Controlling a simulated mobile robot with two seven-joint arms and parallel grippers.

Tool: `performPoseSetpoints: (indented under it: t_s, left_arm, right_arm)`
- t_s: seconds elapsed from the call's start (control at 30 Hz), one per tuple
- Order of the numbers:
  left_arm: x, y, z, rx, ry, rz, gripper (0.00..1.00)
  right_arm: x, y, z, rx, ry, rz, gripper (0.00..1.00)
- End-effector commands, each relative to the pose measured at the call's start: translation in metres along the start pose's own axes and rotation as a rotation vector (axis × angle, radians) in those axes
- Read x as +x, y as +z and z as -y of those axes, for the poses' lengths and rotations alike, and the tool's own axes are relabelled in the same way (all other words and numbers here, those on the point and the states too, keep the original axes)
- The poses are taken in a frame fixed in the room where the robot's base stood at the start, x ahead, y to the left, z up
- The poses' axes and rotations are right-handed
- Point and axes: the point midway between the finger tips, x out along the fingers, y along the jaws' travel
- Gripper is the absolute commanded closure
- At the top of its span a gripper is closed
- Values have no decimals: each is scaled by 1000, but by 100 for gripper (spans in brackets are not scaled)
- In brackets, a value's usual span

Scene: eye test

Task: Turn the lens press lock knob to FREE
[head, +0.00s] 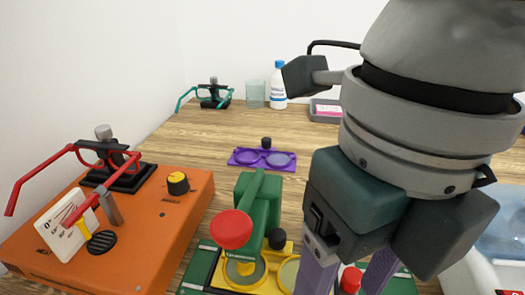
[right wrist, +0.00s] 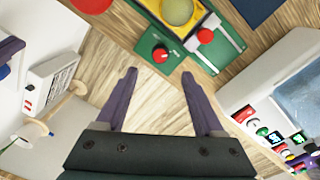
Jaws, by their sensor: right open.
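The lens press has a green body (head: 258,205), a lever with a red ball (head: 231,229), and a yellow plate (head: 270,278) with round lens seats. In the right wrist view a red knob (right wrist: 160,54) with a pale pointer mark sits on its green base; its lettering is too small to read. A second red knob (right wrist: 205,35) is on a slide farther right. My right gripper (right wrist: 158,75) is open and empty, its purple fingers apart. Their tips are just short of the marked knob, not around it in that view. My left gripper is not in view.
An orange unit (head: 140,225) with red glasses stands left of the press. A purple lens tray (head: 262,159) lies behind it. Teal glasses, a cup (head: 255,94) and a bottle (head: 278,86) stand at the back. A white device with several knobs (right wrist: 262,131) is at the right.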

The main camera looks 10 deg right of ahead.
Motion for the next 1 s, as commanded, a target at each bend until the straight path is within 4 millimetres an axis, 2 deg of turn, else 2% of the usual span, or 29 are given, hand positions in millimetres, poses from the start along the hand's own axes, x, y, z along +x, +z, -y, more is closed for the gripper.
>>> performPoseSetpoints:
  t_s: [0.17,0.4,0.53,0.7,0.93,1.0]
  left_arm:
    - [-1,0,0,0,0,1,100]
    - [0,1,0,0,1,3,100]
    - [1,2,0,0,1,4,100]
    - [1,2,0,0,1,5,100]
    - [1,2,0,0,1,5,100]
    - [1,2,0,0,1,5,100]
  right_arm:
    - [22,-1,2,2,-13,-4,30]
    - [69,-1,2,1,-10,-4,30]
    - [87,-1,2,0,-9,-4,30]
    - [96,0,2,-1,-8,-1,30]
    - [97,0,2,-1,-7,0,30]
    - [97,0,2,-1,-7,0,37]
